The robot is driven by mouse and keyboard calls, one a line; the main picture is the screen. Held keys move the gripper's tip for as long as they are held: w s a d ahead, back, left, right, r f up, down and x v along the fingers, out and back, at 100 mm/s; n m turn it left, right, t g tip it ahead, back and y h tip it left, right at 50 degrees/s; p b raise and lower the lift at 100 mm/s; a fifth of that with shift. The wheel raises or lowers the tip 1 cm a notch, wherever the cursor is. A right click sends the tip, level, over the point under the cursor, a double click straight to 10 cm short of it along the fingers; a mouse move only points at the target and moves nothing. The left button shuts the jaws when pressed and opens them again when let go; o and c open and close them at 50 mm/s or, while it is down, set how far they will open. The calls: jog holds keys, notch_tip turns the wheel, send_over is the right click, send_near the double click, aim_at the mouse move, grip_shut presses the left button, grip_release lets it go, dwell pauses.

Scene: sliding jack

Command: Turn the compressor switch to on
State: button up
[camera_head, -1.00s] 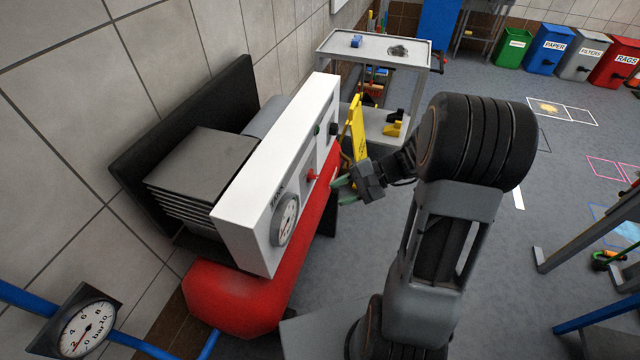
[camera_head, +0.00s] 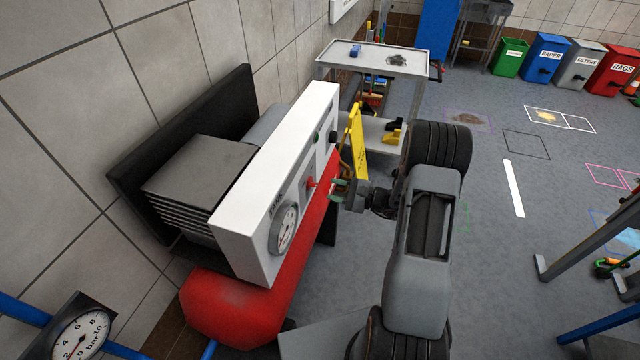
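The compressor (camera_head: 228,307) has a red tank with a white control box (camera_head: 283,160) on top. Its front panel carries a round gauge (camera_head: 284,229), a red switch (camera_head: 311,183) and small dark and green knobs (camera_head: 332,137) farther back. My gripper (camera_head: 336,190) is just right of the red switch, its green-tipped fingers pointing at the panel. The fingers look apart with nothing between them. A small gap seems to show between fingertips and switch, but I cannot tell whether they touch. The switch's setting is too small to read.
A yellow sign (camera_head: 357,143) stands close behind my gripper. A grey cart (camera_head: 424,62) with items on it is beyond. A wall gauge (camera_head: 78,338) on a blue pipe is at lower left.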

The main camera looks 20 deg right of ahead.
aim_at(317, 185)
jog(key=shift+p+x, duration=0.4)
jog(key=shift+x, duration=2.1)
jog(key=shift+c, duration=0.3)
grip_shut()
